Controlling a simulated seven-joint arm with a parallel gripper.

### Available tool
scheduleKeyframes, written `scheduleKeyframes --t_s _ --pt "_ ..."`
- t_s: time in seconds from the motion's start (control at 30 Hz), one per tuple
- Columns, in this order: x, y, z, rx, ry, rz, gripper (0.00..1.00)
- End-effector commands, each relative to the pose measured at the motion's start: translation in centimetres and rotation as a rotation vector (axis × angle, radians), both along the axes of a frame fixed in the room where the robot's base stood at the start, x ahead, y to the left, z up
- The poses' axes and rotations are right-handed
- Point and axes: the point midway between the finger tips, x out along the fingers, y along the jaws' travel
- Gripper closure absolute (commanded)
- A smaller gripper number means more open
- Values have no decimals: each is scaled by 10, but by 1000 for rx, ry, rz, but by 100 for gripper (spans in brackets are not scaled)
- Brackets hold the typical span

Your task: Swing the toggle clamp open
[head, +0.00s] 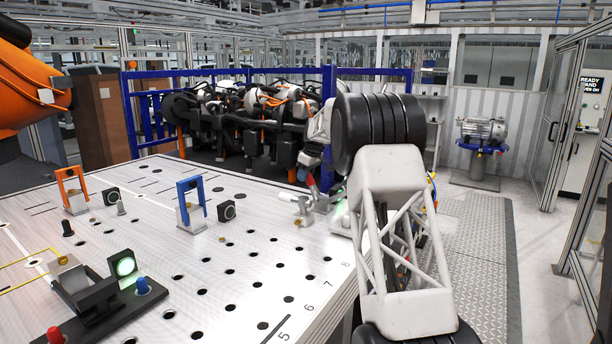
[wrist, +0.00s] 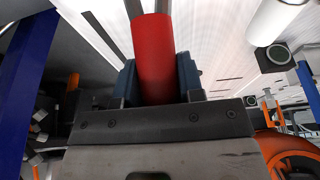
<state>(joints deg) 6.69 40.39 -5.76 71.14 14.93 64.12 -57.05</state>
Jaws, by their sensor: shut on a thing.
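The toggle clamp's red handle (wrist: 153,58) fills the upper middle of the wrist view. My gripper (wrist: 157,88) is shut on it, with a dark blue finger pad on each side. In the head view the red handle (head: 312,186) shows as a small tilted piece at the table's far right edge, below my gripper (head: 318,172). The clamp's pivot and exact opening angle cannot be made out.
A blue bracket (head: 191,206) and an orange bracket (head: 72,190) stand on the perforated table (head: 235,300). A black fixture (head: 95,300) with a green light and blue and red buttons lies at the front left. The drive unit (head: 250,115) stands behind. The table's middle is clear.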

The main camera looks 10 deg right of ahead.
Motion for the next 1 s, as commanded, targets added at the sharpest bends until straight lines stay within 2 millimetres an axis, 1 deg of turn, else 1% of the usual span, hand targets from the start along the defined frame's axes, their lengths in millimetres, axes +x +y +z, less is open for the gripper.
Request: scheduleKeyframes --t_s 0.4,0.83,1.0 --pt "9 10 -12 1 2 1 76" --pt "10 11 -13 1 2 1 76" --pt "12 13 -16 1 3 1 76"
